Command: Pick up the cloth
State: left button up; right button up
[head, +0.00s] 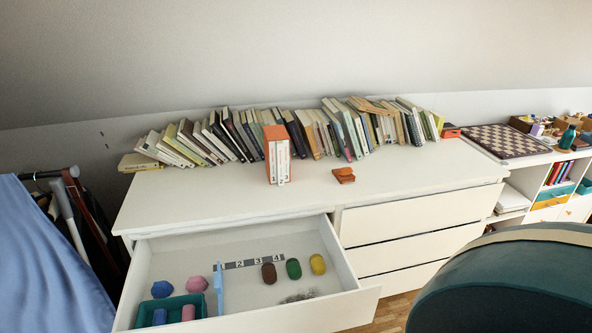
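No item is clearly a cloth. A small flat grey patch (297,298) with a rough look lies on the floor of the open drawer (352,301), near its front right; I cannot tell whether it is cloth. A small orange-brown folded item (344,175) lies on the white dresser top, right of an orange box with white book spines (278,155); its material is unclear. A large smooth blue fabric-like surface (50,262) fills the left edge. Neither of my grippers is in view.
The drawer holds brown, green and yellow lumps (293,268), a numbered strip (250,263), a blue upright divider (219,290) and a teal tray (143,316). Leaning books line the dresser's back. A dark green rounded object (500,285) blocks the lower right.

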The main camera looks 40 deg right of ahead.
aim_at(343, 175)
jog(key=l+u, duration=0.35)
jog(key=l, duration=0.15)
jog(key=k+l+u, duration=0.1)
jog(key=l+u, duration=0.2)
jog(key=l, duration=0.2)
jog(key=l+u, duration=0.1)
jog(key=l, duration=0.25)
jog(key=k+l+u, duration=0.15)
jog(key=l, duration=0.2)
jog(key=k+l+u, duration=0.1)
jog(key=l, duration=0.3)
jog(key=k+l, duration=0.1)
jog(key=l, duration=0.25)
jog(key=k+l+u, duration=0.1)
jog(key=l, duration=0.25)
jog(key=k+l, duration=0.15)
jog(key=l, duration=0.15)
